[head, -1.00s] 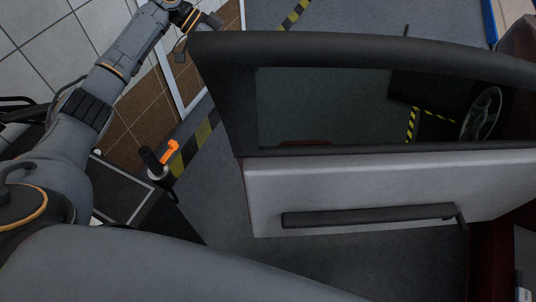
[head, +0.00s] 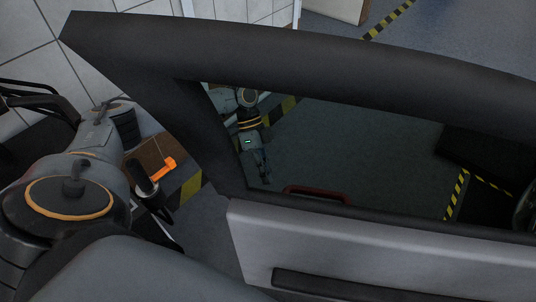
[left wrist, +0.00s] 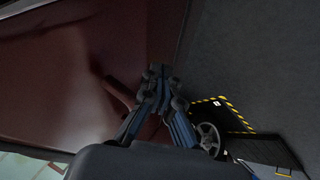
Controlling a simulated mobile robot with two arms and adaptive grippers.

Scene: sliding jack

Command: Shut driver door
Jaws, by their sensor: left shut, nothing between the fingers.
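The driver door is in the head view, with a black window frame (head: 330,72) and a pale grey inner panel (head: 300,238). A dark bar (head: 330,287) runs along that panel. My left gripper (head: 264,178) shows through the tinted window, on the door's outer side. In the left wrist view the gripper (left wrist: 157,75) is shut and empty, beside the dark red outer panel (left wrist: 80,65). A red handle (left wrist: 120,93) stands out from this panel close to the fingers; contact cannot be told. The handle also shows through the window (head: 315,193). My right gripper is out of view.
An orange-handled item (head: 164,170) and a dark-gripped lever (head: 140,178) are at the left. Yellow-black tape (head: 390,20) marks the grey floor. A wheel (left wrist: 208,139) lies beyond the gripper. White tiled wall (head: 135,40) stands at the back left.

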